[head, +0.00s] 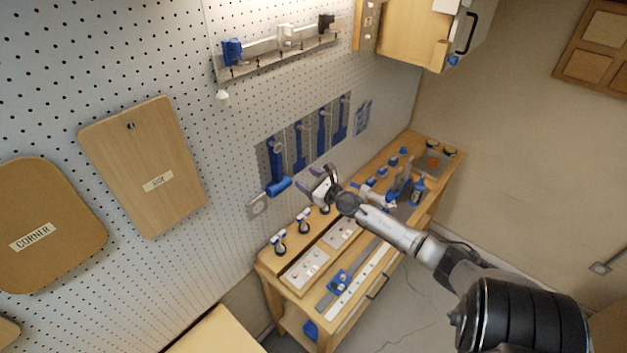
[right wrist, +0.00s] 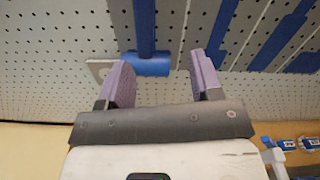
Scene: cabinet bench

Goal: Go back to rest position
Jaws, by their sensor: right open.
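My right gripper (head: 322,181) is in front of the pegboard, above the wooden bench, at the end of the arm that comes in from the lower right. In the right wrist view its two purple-padded fingers (right wrist: 160,85) stand apart with nothing between them. A blue cylindrical handle (head: 279,186) on the pegboard is just left of the gripper. The handle also shows in the right wrist view (right wrist: 148,65), beyond the fingertips; I see no contact. My left gripper is not in view.
The wooden bench (head: 262,262) below holds several tools and blue parts. Wooden boards (head: 150,205) hang on the pegboard at left. A rail shelf (head: 280,62) and an open cabinet (head: 410,38) are above. The floor right of the bench is mostly clear.

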